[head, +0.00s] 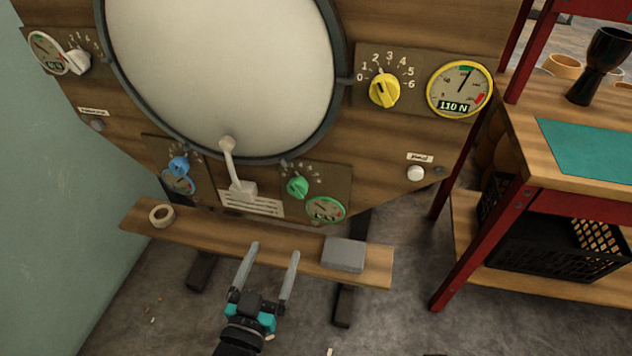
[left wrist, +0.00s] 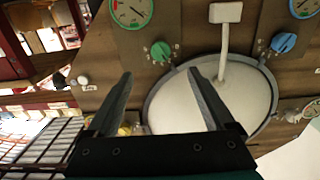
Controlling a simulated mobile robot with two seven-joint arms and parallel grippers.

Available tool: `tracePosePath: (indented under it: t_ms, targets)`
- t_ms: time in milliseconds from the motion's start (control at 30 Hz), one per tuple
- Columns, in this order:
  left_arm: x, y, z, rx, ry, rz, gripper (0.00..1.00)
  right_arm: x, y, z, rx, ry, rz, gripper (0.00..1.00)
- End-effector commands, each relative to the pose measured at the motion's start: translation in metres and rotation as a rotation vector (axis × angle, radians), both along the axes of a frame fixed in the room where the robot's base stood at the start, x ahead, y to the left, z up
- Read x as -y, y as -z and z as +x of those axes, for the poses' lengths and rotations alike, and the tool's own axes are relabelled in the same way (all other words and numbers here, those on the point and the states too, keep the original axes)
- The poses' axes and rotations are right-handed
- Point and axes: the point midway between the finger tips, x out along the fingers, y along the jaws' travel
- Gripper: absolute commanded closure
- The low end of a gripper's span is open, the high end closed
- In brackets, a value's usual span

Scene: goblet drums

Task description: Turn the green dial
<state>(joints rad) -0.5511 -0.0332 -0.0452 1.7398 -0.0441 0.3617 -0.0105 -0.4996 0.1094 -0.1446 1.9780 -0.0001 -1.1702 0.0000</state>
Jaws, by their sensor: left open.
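The green dial (head: 297,187) is a small knob on the wooden drum panel, low and right of the round white drumhead (head: 220,70). A green-rimmed gauge (head: 325,208) sits just below and right of it. In the left wrist view the green dial (left wrist: 160,51) is beyond my fingertips, near the top middle, below its gauge (left wrist: 131,10). My left gripper (head: 271,252) is open and empty, in front of the low shelf, below the dial and apart from it. In the left wrist view my left gripper (left wrist: 160,80) shows both fingers spread. My right gripper is not in view.
A blue dial (head: 178,165), a yellow dial (head: 384,90) and a white dial (head: 78,60) are on the same panel. A pale beater arm (head: 232,165) stands left of the green dial. The shelf (head: 220,237) holds a tape roll (head: 161,215) and a grey box (head: 343,254). A red-legged workbench (head: 470,240) stands right.

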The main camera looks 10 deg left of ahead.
Motion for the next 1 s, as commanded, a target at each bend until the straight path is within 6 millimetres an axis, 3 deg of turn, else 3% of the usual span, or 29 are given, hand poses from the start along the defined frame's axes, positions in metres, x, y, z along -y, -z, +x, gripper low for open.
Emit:
tracePosePath:
  t_ms: [267,867,1000]
  targets:
    - [-0.001,-0.006,0.015,0.024,-0.005,0.000,0.13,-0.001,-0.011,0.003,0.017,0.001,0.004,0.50]
    - [0.003,-0.004,0.101,0.022,-0.004,-0.001,0.13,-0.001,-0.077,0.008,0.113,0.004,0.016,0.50]
    - [0.003,-0.004,0.126,0.023,-0.004,-0.001,0.13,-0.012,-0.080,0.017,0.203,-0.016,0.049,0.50]
